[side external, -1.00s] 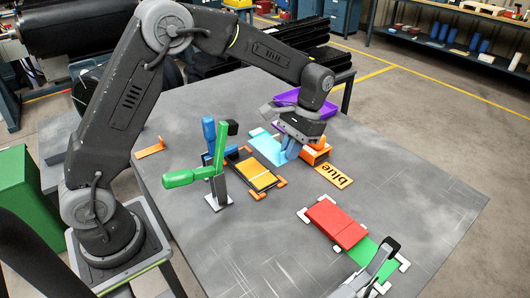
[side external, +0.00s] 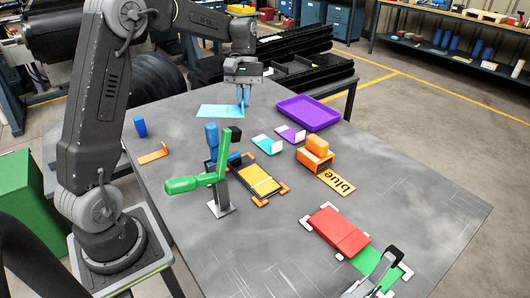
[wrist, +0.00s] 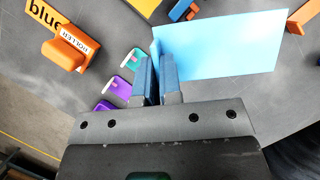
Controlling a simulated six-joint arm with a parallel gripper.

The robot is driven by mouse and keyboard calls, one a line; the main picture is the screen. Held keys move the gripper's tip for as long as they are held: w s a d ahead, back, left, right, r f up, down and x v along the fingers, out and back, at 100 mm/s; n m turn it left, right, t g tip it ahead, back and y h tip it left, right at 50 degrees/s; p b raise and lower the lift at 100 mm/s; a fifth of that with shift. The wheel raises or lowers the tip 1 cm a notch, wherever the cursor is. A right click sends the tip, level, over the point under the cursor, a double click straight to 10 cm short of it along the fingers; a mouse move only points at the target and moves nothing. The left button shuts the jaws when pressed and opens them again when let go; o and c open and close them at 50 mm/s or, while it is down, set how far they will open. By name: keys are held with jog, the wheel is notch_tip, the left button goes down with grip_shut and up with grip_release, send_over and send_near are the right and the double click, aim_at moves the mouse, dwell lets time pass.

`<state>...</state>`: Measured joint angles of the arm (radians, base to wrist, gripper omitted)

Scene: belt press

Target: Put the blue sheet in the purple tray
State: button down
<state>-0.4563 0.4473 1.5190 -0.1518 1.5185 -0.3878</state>
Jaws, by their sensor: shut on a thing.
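My gripper (side external: 243,100) is shut on one end of a light blue sheet (side external: 218,111). The sheet is flat and reaches out to the left of the fingers, over the back left of the table. In the wrist view the sheet (wrist: 225,45) extends right from between the blue fingers (wrist: 157,80). I cannot tell its exact height above the table. The purple tray (side external: 312,122) lies at the table's back right, to the right of my gripper and apart from it. It looks empty.
An orange roller block (side external: 315,153) stands by an orange "blue" sign (side external: 336,182). Teal (side external: 266,144) and purple (side external: 290,133) small plates lie left of the tray. A green-handled clamp (side external: 213,180) stands by a yellow sheet (side external: 260,180).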

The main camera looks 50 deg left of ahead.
jog(key=s+a+n+t+h, duration=0.1)
jog(key=s+a+n, duration=0.25)
jog(key=a, duration=0.35)
jog(key=s+a+n+t, duration=0.2)
jog(key=s+a+n, duration=0.1)
jog(key=a+n, duration=0.25)
jog(key=m, duration=0.1)
send_over(247, 147)
jog(key=a, duration=0.2)
notch_tip(247, 147, down, 12)
jog(key=shift+d+r, duration=0.1)
jog(key=shift+d, duration=0.05)
jog(key=shift+f, duration=2.1)
jog(key=shift+f, duration=0.15)
jog(key=c, duration=1.3)
grip_release()
